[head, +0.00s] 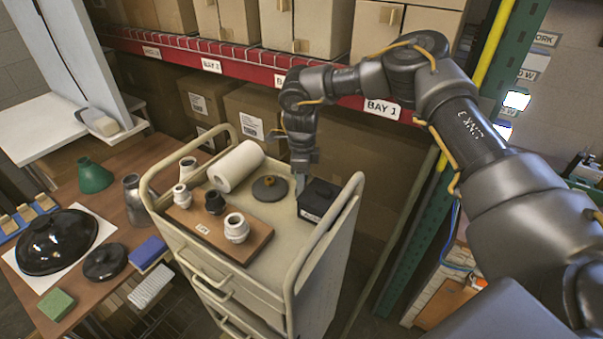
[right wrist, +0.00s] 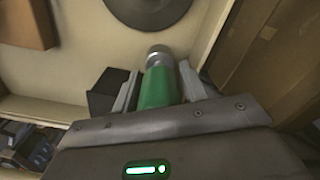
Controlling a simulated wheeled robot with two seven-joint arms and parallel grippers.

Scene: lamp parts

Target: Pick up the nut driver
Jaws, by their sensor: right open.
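The nut driver appears to be the green handle with a grey metal end (right wrist: 158,84) in the right wrist view. It lies between the two fingers of my right gripper (right wrist: 158,88), which is open around it; I cannot tell whether either finger touches it. In the head view my right gripper (head: 300,180) points down over the cart top, beside the black box (head: 318,199). The driver cannot be made out there. The black box also shows left of the fingers in the right wrist view (right wrist: 104,92). My left gripper is not in view.
The beige cart (head: 268,306) has raised side rails. On it are a white roll (head: 236,166), a dark disc (head: 270,188) and a wooden board (head: 254,243) with several fittings. A shelf with cardboard boxes (head: 251,106) stands behind. A cluttered table (head: 122,226) is at left.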

